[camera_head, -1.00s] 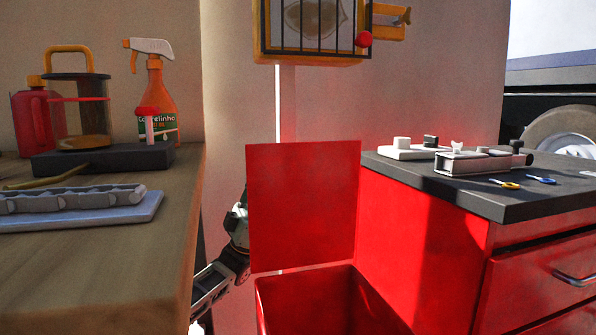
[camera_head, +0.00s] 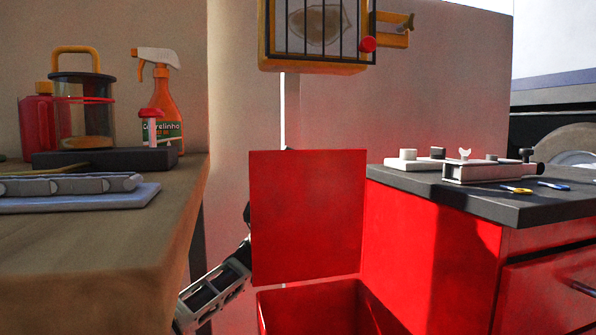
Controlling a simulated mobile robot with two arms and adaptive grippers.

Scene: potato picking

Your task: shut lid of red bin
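The red bin (camera_head: 312,305) stands between the wooden bench and the red cabinet, open at the top. Its square red lid (camera_head: 307,215) stands upright at the back of the opening. My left arm (camera_head: 217,288) comes in from the lower left and passes behind the lid. My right gripper is not in view.
The wooden bench (camera_head: 95,270) at left holds a spray bottle (camera_head: 160,105), a red container (camera_head: 38,125) and a grey tray (camera_head: 75,200). The red cabinet (camera_head: 440,265) adjoins the bin at right. A yellow cage (camera_head: 315,66) hangs above the lid.

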